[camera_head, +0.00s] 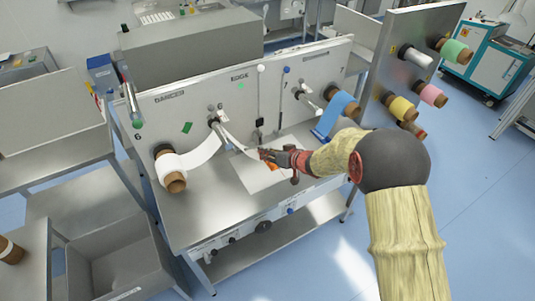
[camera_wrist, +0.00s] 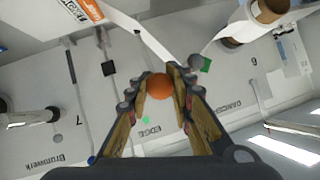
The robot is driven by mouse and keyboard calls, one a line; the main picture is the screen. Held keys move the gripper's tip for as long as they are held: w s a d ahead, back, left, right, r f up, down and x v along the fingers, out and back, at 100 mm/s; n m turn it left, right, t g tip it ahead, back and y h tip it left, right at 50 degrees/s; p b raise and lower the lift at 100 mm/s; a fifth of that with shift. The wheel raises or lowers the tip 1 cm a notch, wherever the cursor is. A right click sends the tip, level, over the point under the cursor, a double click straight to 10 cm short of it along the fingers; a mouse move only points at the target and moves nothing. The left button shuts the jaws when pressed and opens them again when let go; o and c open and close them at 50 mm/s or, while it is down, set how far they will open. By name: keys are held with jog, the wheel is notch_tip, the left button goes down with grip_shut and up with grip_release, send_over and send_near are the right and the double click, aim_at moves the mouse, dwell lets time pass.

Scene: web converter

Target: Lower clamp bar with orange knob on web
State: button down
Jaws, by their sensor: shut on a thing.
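An orange knob (camera_wrist: 159,86) sits between the fingers of my gripper (camera_wrist: 158,90) in the wrist view, and the fingers are shut on it. In the head view my gripper (camera_head: 268,156) reaches over the machine's metal table, with a bit of the orange knob (camera_head: 272,166) showing below the fingers. The white web (camera_head: 203,152) runs from its roll (camera_head: 168,163) at the left over a roller towards my gripper. The web also shows in the wrist view (camera_wrist: 138,36). The clamp bar is mostly hidden, and I cannot tell whether it touches the web.
The machine's upright panel (camera_head: 200,98) stands behind my gripper. A blue roll (camera_head: 342,101) hangs to the right, and several coloured rolls sit on the side panel (camera_head: 405,28). The front of the metal table (camera_head: 210,210) is clear.

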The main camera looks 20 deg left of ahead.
jog(key=shift+w+r, duration=0.15)
jog(key=shift+r, duration=0.1)
jog(key=c, duration=2)
grip_release()
jog(key=shift+o, duration=1.3)
jog(key=shift+d, duration=0.15)
jog(key=shift+o, duration=0.9)
jog(key=shift+f, duration=0.15)
jog(key=v, duration=1.2)
